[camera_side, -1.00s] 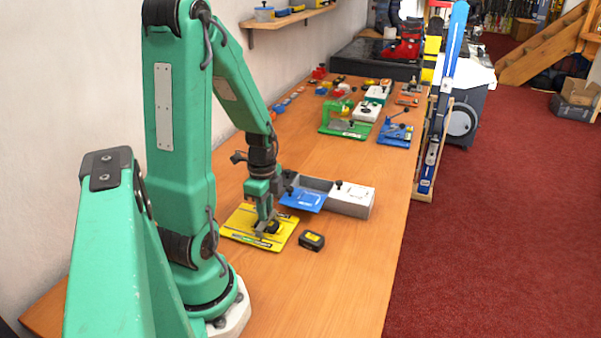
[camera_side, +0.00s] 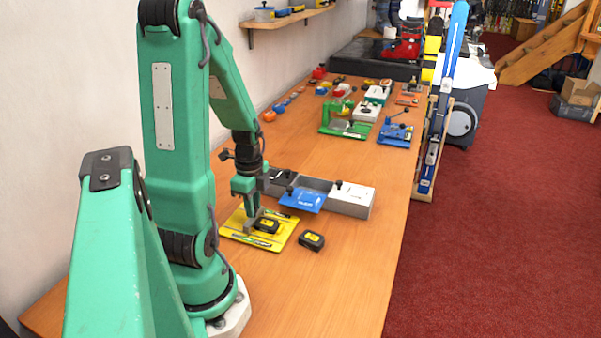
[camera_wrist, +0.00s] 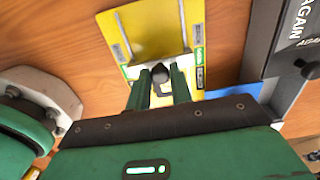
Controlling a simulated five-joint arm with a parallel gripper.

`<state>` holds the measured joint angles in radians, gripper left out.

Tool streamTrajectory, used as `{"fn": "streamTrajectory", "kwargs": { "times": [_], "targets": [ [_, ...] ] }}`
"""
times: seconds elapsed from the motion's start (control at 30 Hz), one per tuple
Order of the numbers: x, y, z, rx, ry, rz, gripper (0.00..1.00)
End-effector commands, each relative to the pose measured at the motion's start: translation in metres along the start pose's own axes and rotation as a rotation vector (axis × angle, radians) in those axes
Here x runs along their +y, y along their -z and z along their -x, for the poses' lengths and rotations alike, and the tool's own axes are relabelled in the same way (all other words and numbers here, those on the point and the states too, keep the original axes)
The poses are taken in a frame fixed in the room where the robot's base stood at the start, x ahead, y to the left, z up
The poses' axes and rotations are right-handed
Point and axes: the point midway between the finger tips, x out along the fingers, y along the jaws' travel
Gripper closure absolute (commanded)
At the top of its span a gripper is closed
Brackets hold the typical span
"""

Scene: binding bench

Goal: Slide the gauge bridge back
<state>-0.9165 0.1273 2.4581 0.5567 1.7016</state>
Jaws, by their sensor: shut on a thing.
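A yellow base plate (camera_side: 240,216) lies on the bench near my arm's base, and it also shows in the wrist view (camera_wrist: 150,28). It has a long grey rail (camera_wrist: 183,24) along one side and printed strips at its edges. My gripper (camera_side: 251,226) is low over the plate's left part. In the wrist view my gripper (camera_wrist: 160,80) is shut on a dark knob (camera_wrist: 160,72), seemingly that of the gauge bridge (camera_wrist: 150,60).
Green (camera_side: 346,129) and blue (camera_side: 394,134) fixtures stand farther back. The front right bench is clear.

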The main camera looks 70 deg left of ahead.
Motion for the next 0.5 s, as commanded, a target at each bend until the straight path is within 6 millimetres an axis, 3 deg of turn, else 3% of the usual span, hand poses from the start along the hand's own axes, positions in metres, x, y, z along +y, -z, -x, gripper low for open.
{"fn": "streamTrajectory", "kwargs": {
  "times": [0.5],
  "targets": [
    [-0.002, -0.019, 0.001, -0.001, 0.006, 0.001, 0.89]
  ]
}}
